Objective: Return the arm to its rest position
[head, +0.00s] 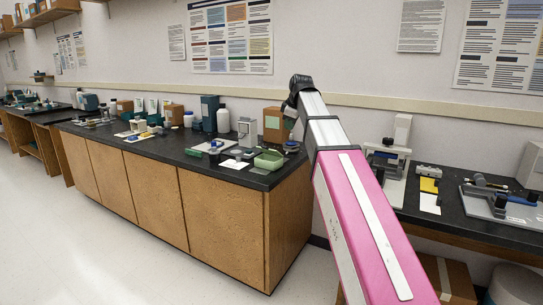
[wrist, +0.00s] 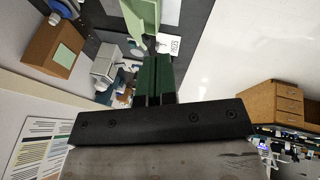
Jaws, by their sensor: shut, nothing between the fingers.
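My arm, with its pink link (head: 365,225), stretches out from the lower right of the head view toward the right end of a black-topped bench. Its far end is a dark wrist joint (head: 299,86) above the bench top. My gripper (wrist: 157,58) shows in the wrist view as two dark green fingers side by side, shut and empty. In the head view the fingers are too small and too hidden to make out. A light green open container (head: 269,160) stands on the bench near the arm's end; its edge also shows in the wrist view (wrist: 140,15), close beyond the fingertips.
A cardboard box (head: 275,126), a blue-based device (head: 291,147), a white bottle (head: 223,120) and a dark blue box (head: 209,113) crowd the bench. A second bench at right carries a microscope-like instrument (head: 388,158). The floor (head: 130,235) in front is clear.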

